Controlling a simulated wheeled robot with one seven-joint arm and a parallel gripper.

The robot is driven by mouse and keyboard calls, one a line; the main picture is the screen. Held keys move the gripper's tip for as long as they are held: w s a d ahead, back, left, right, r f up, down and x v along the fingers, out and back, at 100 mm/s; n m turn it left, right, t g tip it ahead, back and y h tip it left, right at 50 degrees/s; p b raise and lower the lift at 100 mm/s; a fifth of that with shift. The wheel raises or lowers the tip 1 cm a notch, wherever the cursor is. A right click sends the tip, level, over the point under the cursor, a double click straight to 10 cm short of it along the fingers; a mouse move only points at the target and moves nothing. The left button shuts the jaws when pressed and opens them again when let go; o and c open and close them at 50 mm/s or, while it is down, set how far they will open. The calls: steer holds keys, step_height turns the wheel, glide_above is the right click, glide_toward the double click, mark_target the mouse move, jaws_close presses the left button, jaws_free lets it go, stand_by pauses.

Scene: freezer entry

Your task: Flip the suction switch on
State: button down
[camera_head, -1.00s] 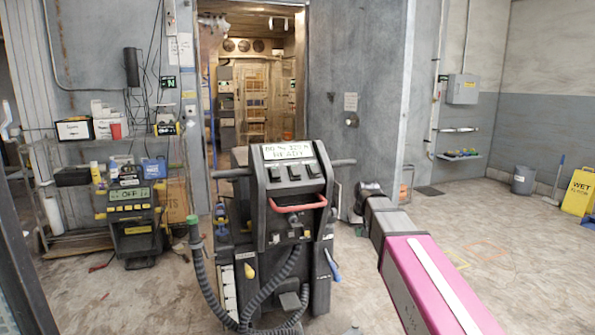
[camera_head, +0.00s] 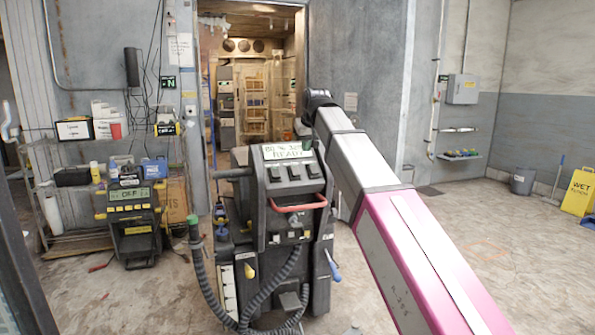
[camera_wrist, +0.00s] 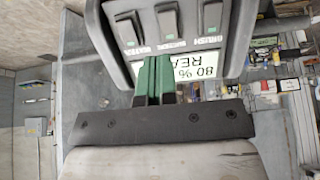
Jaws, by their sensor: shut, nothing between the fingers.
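The floor machine's control panel (camera_head: 292,185) has three dark rocker switches in a row. In the wrist view the panel is turned round, with the middle switch (camera_wrist: 171,22) and another switch (camera_wrist: 129,30) beyond my fingertips. My gripper (camera_wrist: 153,60) has green fingers, closed together and empty, pointing at the label edge of the switches. Whether they touch the panel I cannot tell. In the head view my arm's end is above the panel's back edge.
The machine's display (camera_head: 288,151) reads READY. A charger box (camera_head: 133,220) showing OFF stands at left. Floor at right is open, with a yellow wet-floor sign (camera_head: 580,190).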

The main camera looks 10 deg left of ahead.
mark_target(297, 174)
steer(key=shift+s+a+r, duration=0.2)
steer(key=shift+a+r, duration=0.2)
steer(key=shift+r, duration=0.35)
steer(key=x, duration=1.4)
steer(key=shift+w+a, duration=0.1)
steer(key=shift+w, duration=0.05)
